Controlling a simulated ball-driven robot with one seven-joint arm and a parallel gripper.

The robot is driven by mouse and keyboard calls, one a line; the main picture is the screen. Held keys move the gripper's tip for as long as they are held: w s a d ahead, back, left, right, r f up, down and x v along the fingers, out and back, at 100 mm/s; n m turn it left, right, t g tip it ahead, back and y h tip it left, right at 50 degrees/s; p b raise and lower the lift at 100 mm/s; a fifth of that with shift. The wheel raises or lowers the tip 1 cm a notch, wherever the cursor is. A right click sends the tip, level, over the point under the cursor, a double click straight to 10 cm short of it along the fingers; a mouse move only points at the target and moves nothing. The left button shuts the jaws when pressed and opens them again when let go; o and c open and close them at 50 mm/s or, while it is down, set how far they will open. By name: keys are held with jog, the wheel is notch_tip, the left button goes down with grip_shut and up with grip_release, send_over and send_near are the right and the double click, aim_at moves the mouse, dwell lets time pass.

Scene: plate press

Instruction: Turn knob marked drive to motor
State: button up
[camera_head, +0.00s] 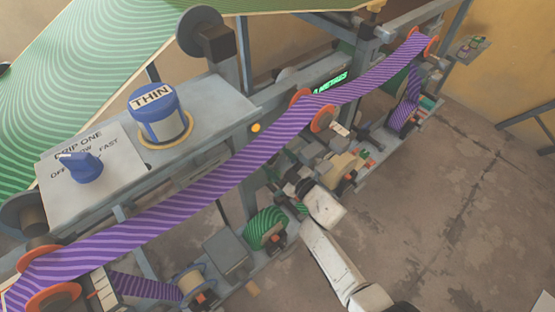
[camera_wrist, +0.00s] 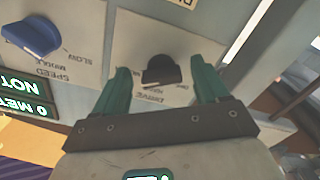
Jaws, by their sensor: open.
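The drive knob (camera_wrist: 161,70) is small and black in the wrist view, on a pale plate (camera_wrist: 190,42). The word DRIVE shows upside down beside it; the other marks on the plate are too small or hidden to read surely. My gripper (camera_wrist: 161,76) is open, with one green finger on each side of the knob and a gap on both sides. I cannot tell how deep the fingers reach. In the head view my gripper (camera_head: 293,184) is small at the end of the white arm, below the purple band; the drive knob cannot be made out there.
A blue speed knob (camera_wrist: 32,36) and green-lit displays (camera_wrist: 22,103) are beside the drive plate. In the head view, a purple striped band (camera_head: 215,185) crosses above my arm. A blue drip knob (camera_head: 85,168) and a THIN pot (camera_head: 157,113) stand left.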

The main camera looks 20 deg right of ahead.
jog(key=p+v, duration=0.2)
jog(key=v, duration=0.8)
jog(key=shift+s+d, duration=0.1)
